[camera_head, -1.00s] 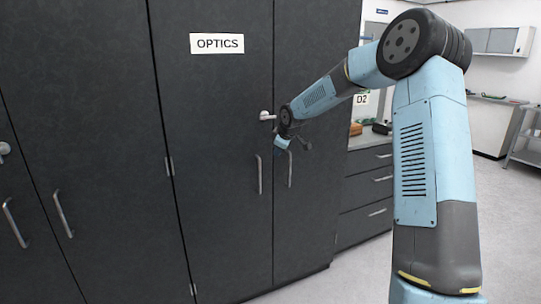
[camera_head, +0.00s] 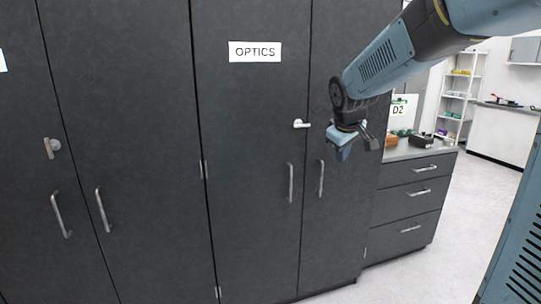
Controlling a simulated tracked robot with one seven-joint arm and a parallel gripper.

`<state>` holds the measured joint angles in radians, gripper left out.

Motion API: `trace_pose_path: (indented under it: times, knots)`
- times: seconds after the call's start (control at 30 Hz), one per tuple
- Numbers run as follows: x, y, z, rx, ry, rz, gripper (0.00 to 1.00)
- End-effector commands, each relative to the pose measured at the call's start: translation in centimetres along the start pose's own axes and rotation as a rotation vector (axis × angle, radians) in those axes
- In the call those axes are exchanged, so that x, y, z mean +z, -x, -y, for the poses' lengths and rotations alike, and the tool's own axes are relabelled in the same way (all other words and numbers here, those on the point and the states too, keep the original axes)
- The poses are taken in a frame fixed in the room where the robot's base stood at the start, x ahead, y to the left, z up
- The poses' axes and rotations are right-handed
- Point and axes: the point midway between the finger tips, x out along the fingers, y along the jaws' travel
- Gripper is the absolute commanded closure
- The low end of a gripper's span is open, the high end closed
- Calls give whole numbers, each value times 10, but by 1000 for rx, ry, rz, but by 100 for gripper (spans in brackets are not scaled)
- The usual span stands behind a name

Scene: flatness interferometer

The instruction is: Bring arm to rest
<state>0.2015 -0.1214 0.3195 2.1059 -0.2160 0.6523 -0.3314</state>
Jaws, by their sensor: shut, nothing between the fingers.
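My blue and grey arm reaches in from the upper right. My gripper (camera_head: 357,148) hangs at its end, in front of the right door of the dark cabinet labelled OPTICS (camera_head: 255,51). It is shut and holds nothing. The gripper looks small in this view, and its fingertips are partly hard to make out. The cabinet's silver lever handle (camera_head: 301,124) is just left of the gripper, with a visible gap in the picture between them.
The dark cabinet doors are closed, with bar handles (camera_head: 290,183) sticking out. A drawer unit (camera_head: 408,200) with small items on top stands to the right. A D2 sign (camera_head: 398,110) stands behind it. Pale floor (camera_head: 455,225) is open at the right.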

Motion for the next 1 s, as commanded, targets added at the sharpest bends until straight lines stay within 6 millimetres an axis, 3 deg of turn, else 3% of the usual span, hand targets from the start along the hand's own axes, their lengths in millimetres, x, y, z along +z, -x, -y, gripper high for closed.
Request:
trace_pose_path:
  times: [0.2,0.5,0.8,1.0]
  knots:
    - [54,48,17,12,-143,16,100]
    - [130,96,48,-11,-355,17,100]
    - [200,123,82,-77,-550,4,100]
    - [222,128,95,-109,-613,0,100]
